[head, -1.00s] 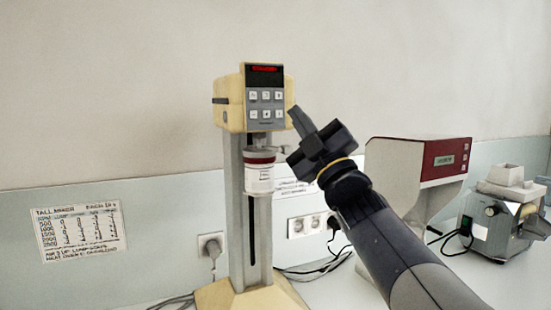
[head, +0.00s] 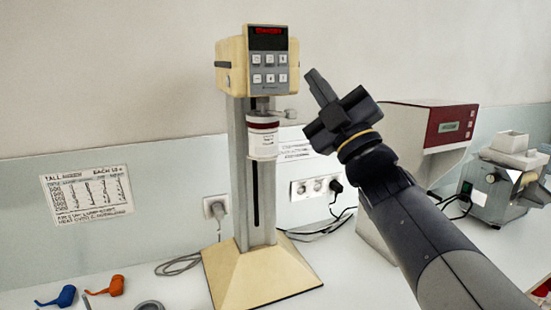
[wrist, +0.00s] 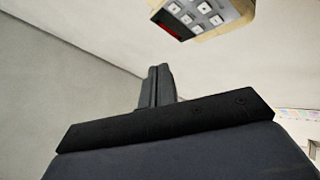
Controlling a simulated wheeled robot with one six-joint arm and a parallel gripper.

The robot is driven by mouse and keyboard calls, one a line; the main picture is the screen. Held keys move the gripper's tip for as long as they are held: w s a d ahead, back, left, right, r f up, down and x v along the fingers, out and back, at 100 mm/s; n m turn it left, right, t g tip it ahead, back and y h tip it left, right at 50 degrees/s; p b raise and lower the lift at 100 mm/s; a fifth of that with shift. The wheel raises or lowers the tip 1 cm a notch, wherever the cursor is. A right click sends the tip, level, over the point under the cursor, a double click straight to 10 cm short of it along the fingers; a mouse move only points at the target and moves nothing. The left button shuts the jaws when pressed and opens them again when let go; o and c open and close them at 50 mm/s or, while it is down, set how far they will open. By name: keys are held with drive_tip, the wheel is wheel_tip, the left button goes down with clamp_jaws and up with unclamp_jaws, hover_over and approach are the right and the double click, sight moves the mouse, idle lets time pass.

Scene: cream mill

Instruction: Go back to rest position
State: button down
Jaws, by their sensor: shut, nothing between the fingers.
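My gripper (head: 317,84) is shut and empty, raised in the air to the right of the cream mixer's head, its fingers pointing up and left. In the wrist view its closed fingers (wrist: 157,86) stand together with nothing between them. The cream mill (head: 230,66) is a tall stand with a cream head, a red display and a keypad (head: 269,69). A white jar with a dark red band (head: 263,143) sits under the head. The keypad also shows upside down at the top of the wrist view (wrist: 197,14). My gripper is apart from the mill.
A red and white machine (head: 447,125) stands behind my arm, and a grey machine (head: 496,190) is at the far right. Blue (head: 57,297) and orange (head: 106,286) items lie at the lower left. A chart (head: 87,195), sockets (head: 315,187) and cables are along the wall.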

idle(0.3)
drive_tip(key=w, duration=0.1)
drive_tip(key=w+a+b, duration=0.1)
drive_tip(key=w, duration=0.1)
drive_tip(key=w+a+f, duration=0.1)
drive_tip(key=w, duration=0.1)
drive_tip(key=shift+a, duration=0.1)
drive_tip(key=shift+w+b, duration=0.1)
drive_tip(key=shift+b, duration=0.45)
